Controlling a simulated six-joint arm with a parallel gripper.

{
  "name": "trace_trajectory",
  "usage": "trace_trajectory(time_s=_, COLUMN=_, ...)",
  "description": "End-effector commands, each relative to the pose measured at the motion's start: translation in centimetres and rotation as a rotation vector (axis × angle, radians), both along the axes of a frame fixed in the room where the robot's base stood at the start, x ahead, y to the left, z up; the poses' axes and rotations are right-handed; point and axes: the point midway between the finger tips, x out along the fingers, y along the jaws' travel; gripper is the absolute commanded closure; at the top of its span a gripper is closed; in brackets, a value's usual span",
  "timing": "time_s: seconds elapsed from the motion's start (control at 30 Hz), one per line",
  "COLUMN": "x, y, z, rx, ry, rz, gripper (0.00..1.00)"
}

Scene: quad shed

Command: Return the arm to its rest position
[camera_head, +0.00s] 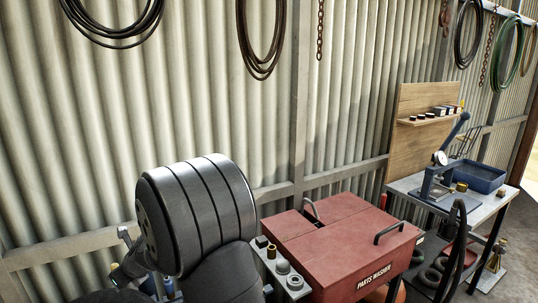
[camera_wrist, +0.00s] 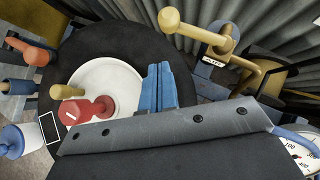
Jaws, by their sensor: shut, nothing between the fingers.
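My arm, a dark ribbed cylinder, fills the lower left middle of the head view; my gripper cannot be made out there. In the wrist view my gripper (camera_wrist: 161,88) shows as two blue fingers side by side, shut with nothing between them. The fingers appear over the edge of a white round dish (camera_wrist: 122,78) on a large black disc (camera_wrist: 95,40); I cannot tell whether they touch it. A red knobbed piece (camera_wrist: 92,110) and a yellow peg (camera_wrist: 68,91) show at the dish.
A red parts washer (camera_head: 345,245) stands right of my arm, with a narrow grey shelf of small parts (camera_head: 283,272) on its near side. A workbench (camera_head: 480,200) with a blue tray (camera_head: 480,177) is farther right. Hoses (camera_head: 262,65) hang on the corrugated wall. Yellow knobbed fittings (camera_wrist: 190,30) crowd the wrist view.

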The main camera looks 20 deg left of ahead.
Motion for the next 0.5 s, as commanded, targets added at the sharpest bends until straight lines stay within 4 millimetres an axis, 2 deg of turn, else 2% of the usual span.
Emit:
trace_trajectory(time_s=0.17, x=0.3, y=-0.7, z=0.0, rx=0.001, ry=0.001, rz=0.088, gripper=1.0)
trace_trajectory(time_s=0.23, x=0.4, y=-1.2, z=0.0, rx=0.001, ry=0.001, rz=0.127, gripper=1.0)
trace_trajectory(time_s=0.33, x=1.4, y=-3.0, z=0.0, rx=0.001, ry=0.001, rz=0.134, gripper=1.0)
trace_trajectory(time_s=0.5, x=2.1, y=-3.9, z=0.0, rx=0.001, ry=0.001, rz=0.255, gripper=1.0)
